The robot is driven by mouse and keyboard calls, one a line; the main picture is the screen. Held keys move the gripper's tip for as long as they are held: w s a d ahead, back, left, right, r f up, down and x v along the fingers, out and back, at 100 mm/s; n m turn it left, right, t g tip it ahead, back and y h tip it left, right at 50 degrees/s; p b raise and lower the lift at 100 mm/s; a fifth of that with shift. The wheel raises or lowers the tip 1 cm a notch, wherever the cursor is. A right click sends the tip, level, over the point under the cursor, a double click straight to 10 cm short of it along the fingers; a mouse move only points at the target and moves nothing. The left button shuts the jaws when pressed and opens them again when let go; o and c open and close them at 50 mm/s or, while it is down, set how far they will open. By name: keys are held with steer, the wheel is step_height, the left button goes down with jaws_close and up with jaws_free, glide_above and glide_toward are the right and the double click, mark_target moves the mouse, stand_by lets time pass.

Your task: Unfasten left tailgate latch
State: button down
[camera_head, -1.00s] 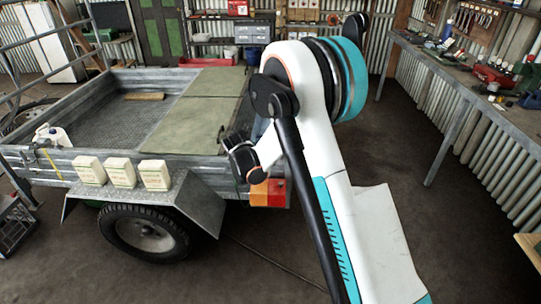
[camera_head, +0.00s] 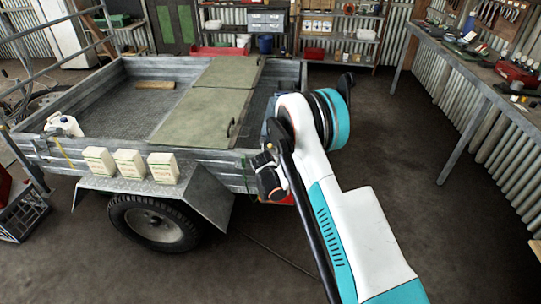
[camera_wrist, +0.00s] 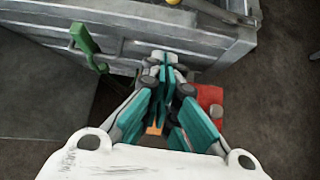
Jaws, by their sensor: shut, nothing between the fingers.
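The grey metal trailer (camera_head: 215,165) stands at left in the head view, its near rear corner beside my arm. In the wrist view, a green lever-like part (camera_wrist: 86,42) sticks out from the trailer's metal wall (camera_wrist: 130,32). It may be the latch; I cannot tell for sure. My gripper (camera_wrist: 165,62) is shut and empty, with its teal fingers together close to the wall, right of the green part and apart from it. In the head view my arm hides most of that corner and the fingertips.
A red tail light (camera_wrist: 210,100) lies right of my fingers. Several cream cartons (camera_head: 130,163) stand on the fender (camera_head: 205,195). A green-grey board (camera_head: 200,118) covers part of the trailer bed. A workbench (camera_head: 465,85) lines the right wall; the floor between is clear.

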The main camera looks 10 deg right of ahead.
steer(key=shift+f, duration=0.1)
steer(key=b+x, duration=0.3)
steer(key=x, duration=0.7)
steer(key=shift+w+d+r+b, duration=0.1)
steer(key=shift+w+r+b, duration=0.15)
steer(key=shift+r, duration=0.45)
steer(key=shift+w+d+r+b, duration=0.15)
steer(key=shift+w+r, duration=0.1)
steer(key=shift+r, duration=0.4)
steer(key=shift+w+d+r+b, duration=0.1)
steer(key=shift+w+r+b, duration=0.15)
steer(key=shift+r, duration=0.45)
steer(key=shift+a, duration=0.1)
